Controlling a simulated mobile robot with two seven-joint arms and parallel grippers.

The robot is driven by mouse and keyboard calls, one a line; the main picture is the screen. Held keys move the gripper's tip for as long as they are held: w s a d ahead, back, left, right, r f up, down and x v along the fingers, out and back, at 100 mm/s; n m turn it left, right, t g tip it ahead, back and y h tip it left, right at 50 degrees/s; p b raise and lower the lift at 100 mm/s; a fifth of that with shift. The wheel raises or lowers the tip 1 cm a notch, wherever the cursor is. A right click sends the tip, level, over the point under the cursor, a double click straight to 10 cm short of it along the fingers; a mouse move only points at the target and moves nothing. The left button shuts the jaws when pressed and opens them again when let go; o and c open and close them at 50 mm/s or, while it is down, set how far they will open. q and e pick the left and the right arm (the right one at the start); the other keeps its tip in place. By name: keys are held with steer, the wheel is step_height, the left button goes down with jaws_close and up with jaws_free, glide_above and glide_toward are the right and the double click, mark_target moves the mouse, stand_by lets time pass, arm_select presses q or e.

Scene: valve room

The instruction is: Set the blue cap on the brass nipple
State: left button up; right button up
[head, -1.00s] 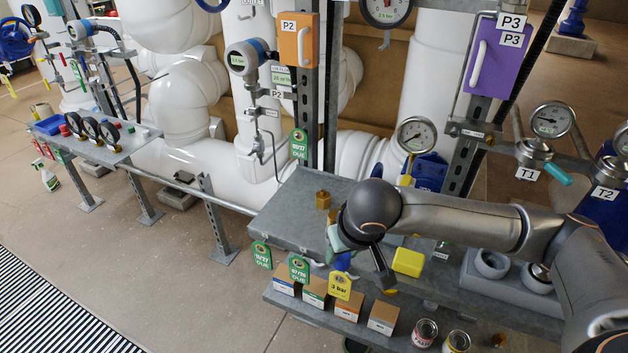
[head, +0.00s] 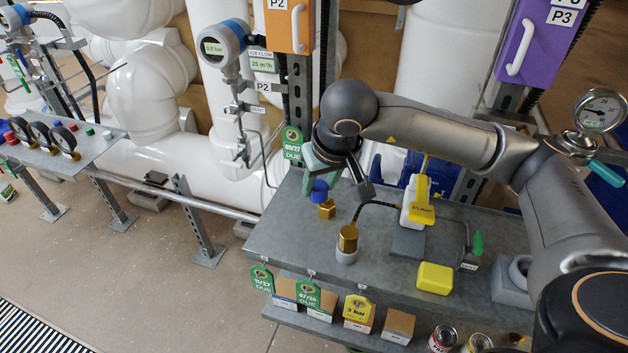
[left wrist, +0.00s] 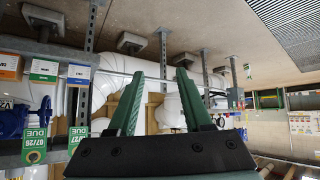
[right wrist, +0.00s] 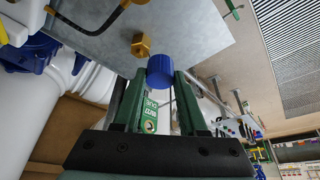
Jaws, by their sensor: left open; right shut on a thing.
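The blue cap (head: 319,190) is held at the fingertips of my right gripper (head: 322,174), above the grey bench top. The brass nipple (head: 327,209) stands upright on the bench, just below and slightly right of the cap in the head view. In the right wrist view, the cap (right wrist: 160,70) sits between the two green fingertips.
A taller brass piece on a white base (head: 347,243) stands nearer on the bench top (head: 290,236). Green and yellow tags (head: 308,294) hang at the front edge.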

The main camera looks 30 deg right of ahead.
steer(key=shift+w+d+f+b, duration=0.3)
steer(key=shift+w+d+f, duration=0.2)
steer(key=shift+w+d, duration=0.2)
steer(key=shift+w+d+f+b, duration=0.25)
steer(key=shift+w+d+f, duration=0.35)
steer(key=shift+d, duration=0.25)
steer(key=shift+w+d+f+b, duration=0.3)
steer(key=shift+w+d+f, duration=0.1)
steer(key=shift+w+d, duration=0.35)
steer(key=shift+s+f+b, duration=0.1)
steer(key=shift+f+b, duration=0.45)
steer(key=shift+f, duration=0.3)
arm_select(q)
steer(key=shift+w+d+f, duration=0.3)
steer(key=shift+d+f, duration=0.1)
steer(key=shift+f, duration=0.1)
steer(key=shift+w+d+f, duration=0.25)
steer(key=shift+d+f, duration=0.15)
steer(key=shift+f, duration=0.05)
steer(key=shift+a+f+b, duration=0.1)
steer(key=shift+f+b, duration=0.05)
steer(key=shift+b, duration=0.15)
steer(key=shift+s+f, duration=0.15)
steer(key=shift+s, duration=0.1)
steer(key=shift+s+f, duration=0.1)
steer(key=shift+f, duration=0.1)
arm_select(e)
steer(key=shift+f, duration=0.1)
